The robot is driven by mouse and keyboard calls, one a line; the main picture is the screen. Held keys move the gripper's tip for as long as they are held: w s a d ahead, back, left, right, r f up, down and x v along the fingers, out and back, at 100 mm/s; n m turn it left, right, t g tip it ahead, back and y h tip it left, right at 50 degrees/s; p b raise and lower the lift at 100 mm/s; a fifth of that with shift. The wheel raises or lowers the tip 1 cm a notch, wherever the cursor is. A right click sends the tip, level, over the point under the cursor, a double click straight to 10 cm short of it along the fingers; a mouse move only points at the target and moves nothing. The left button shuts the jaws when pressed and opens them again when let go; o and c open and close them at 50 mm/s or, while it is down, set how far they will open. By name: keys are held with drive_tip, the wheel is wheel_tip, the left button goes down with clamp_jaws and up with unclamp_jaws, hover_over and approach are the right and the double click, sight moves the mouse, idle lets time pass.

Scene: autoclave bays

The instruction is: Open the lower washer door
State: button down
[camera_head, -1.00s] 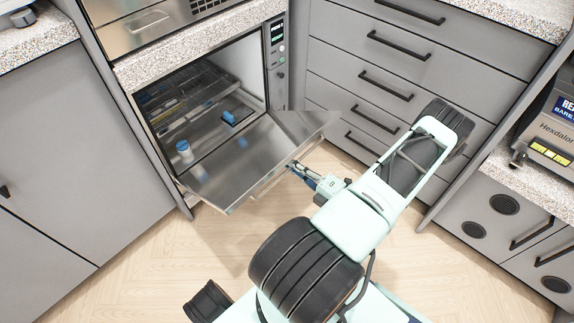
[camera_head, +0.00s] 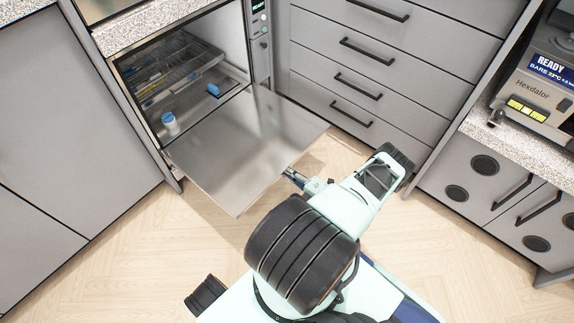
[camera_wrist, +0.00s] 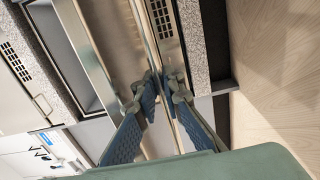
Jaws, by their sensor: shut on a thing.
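The lower washer door (camera_head: 245,150) is a flat steel panel, hinged at its bottom edge. It is swung far down from the washer opening and looks close to level. My gripper (camera_head: 290,174) is at the door's outer edge in the head view, its tips mostly hidden there. In the wrist view my gripper (camera_wrist: 160,88) has its two blue fingers closed on the long thin metal handle bar (camera_wrist: 149,45) of the door. The washer chamber (camera_head: 190,105) stands open behind the door.
Inside the chamber are a wire rack (camera_head: 175,72), a blue-capped white container (camera_head: 170,124) and a small blue item (camera_head: 213,90). Grey drawers (camera_head: 365,70) stand to the right, with a Hexdalor machine (camera_head: 540,85) beyond. Floor (camera_head: 130,265) is clear in front.

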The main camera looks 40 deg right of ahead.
drive_tip(key=shift+w+f, duration=0.1)
drive_tip(key=shift+f, duration=0.6)
drive_tip(key=c, duration=2.3)
unclamp_jaws()
drive_tip(key=shift+c, duration=0.2)
drive_tip(key=s+d, duration=0.1)
drive_tip(key=s, duration=1.1)
